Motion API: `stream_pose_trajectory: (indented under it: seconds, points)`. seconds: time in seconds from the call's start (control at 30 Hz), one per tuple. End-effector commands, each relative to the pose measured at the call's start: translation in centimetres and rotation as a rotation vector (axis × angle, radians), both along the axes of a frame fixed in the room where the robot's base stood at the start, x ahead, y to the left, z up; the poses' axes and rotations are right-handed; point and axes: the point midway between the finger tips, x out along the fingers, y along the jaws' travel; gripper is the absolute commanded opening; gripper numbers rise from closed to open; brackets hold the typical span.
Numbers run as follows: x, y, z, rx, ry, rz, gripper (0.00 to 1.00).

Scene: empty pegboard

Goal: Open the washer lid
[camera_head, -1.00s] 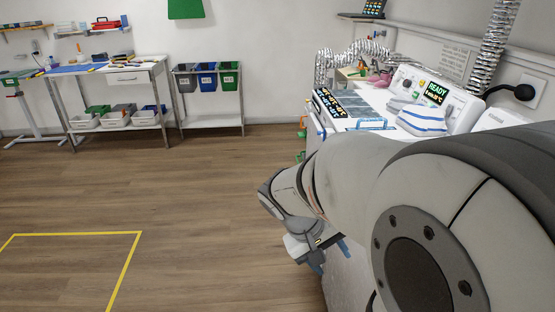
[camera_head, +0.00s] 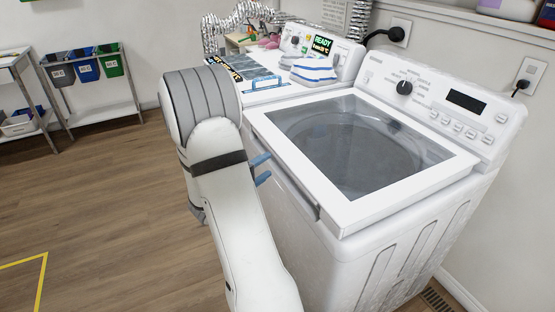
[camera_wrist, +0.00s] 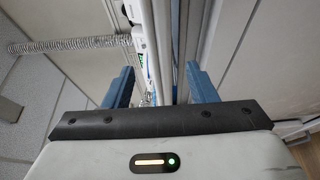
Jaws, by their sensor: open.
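The washer (camera_head: 430,215) is white and fills the right of the head view. Its lid (camera_head: 345,212), a white frame around a dark glass window (camera_head: 350,145), lies shut, with the drum dimly visible below. A grey strip (camera_head: 305,203) runs along the lid's front edge. My gripper (camera_head: 262,169) has blue fingers and is at the front left of the washer, near the lid's left front corner. In the wrist view my gripper (camera_wrist: 160,87) is open, with pale and silvery strips showing between its fingers. Whether the fingers touch anything is unclear.
The washer's control panel (camera_head: 450,105) rises behind the lid. A bin rack (camera_head: 92,85) stands far left. The wooden floor (camera_head: 110,200) left is clear.

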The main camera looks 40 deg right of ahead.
Motion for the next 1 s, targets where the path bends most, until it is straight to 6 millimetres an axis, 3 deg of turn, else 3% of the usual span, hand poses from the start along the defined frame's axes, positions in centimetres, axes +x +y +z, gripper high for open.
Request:
stream_pose_trajectory:
  seconds: [0.5, 0.87, 1.0]
  points:
    - [0.6, -7.0, 0.0, -0.002, -0.001, 0.001, 0.52]
    - [0.7, -7.8, -0.1, -0.002, 0.000, 0.002, 0.52]
    - [0.7, -7.8, -0.1, -0.002, 0.000, 0.002, 0.42]
